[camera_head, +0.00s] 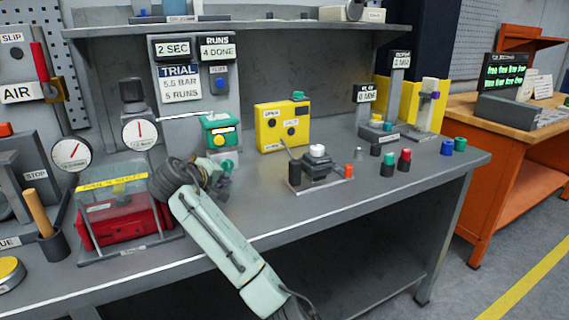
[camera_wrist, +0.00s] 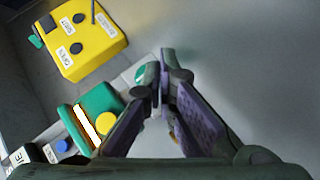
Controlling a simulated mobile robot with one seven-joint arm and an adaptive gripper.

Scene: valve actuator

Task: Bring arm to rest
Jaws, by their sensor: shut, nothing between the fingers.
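My gripper (camera_head: 226,180) is at the end of my pale green arm, over the grey bench just in front of a green box with a yellow knob (camera_head: 222,132). In the wrist view my gripper (camera_wrist: 164,78) has its fingertips together with nothing between them. The green box (camera_wrist: 92,116) is left of the fingers there, and part of it is hidden behind them. A yellow box (camera_head: 283,126) stands to the right of the gripper; it is at the upper left in the wrist view (camera_wrist: 82,36).
A clear cover (camera_head: 112,190) over a red unit stands left of my arm. A small grey fixture (camera_head: 317,170) stands on the right, with several coloured caps beyond it. Gauges (camera_head: 140,132) and a sign panel (camera_head: 181,84) are behind. The front right bench top is clear.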

